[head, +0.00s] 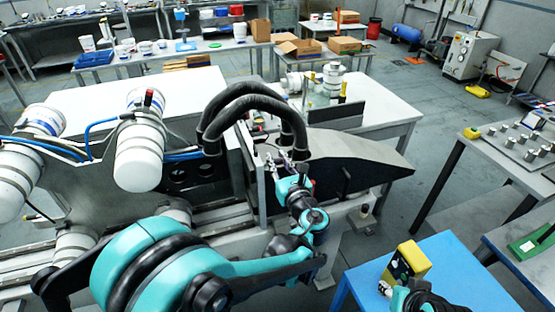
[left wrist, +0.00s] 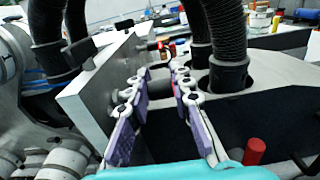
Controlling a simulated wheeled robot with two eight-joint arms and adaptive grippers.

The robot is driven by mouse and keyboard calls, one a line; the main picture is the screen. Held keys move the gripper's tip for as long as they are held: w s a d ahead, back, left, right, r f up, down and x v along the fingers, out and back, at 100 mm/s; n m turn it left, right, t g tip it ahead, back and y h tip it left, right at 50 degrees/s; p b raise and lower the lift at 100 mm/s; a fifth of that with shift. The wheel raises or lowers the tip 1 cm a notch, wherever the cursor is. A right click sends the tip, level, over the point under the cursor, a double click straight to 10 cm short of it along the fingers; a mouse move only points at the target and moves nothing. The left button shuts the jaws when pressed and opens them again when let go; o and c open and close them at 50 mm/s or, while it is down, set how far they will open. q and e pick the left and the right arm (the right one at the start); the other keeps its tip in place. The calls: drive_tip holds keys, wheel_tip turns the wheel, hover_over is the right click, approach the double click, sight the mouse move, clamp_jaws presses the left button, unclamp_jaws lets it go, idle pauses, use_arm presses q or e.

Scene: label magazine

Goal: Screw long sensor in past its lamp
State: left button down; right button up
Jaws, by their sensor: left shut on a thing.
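My left gripper (head: 281,162) reaches to the upright grey plate (head: 246,160) of the machine, beside the black hoses. In the left wrist view its two purple-padded fingers (left wrist: 165,72) point away toward a small sensor with red and brass parts (left wrist: 168,50), by the plate's far end. The gripper is shut on this sensor, though the grip itself is small and partly hidden. How deep the sensor sits and its lamp cannot be made out. Part of my right arm's end (head: 415,296) shows at the bottom, by the blue table; its fingers are not clear.
Black corrugated hoses (head: 250,92) arch close over the left gripper. A dark wedge-shaped housing (head: 350,160) lies to its right. A red-capped post (left wrist: 254,151) stands near in the wrist view.

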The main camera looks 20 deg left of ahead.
use_arm(q)
drive_tip(key=g+h+p, duration=0.1)
drive_tip(key=g+p, duration=0.1)
drive_tip(key=p, duration=0.1)
drive_tip(key=g+h+p, duration=0.1)
drive_tip(key=p, duration=0.2)
drive_tip(key=shift+w+a+r+g+h+p, duration=0.1)
drive_tip(key=shift+r+g+h+p, duration=0.2)
drive_tip(key=shift+g, duration=0.1)
drive_tip(key=shift+f+g+h+p, duration=0.3)
drive_tip(key=shift+g+h+p, duration=0.5)
drive_tip(key=shift+g+p, duration=0.55)
drive_tip(key=c, duration=1.3)
unclamp_jaws()
drive_tip(key=v, duration=1.2)
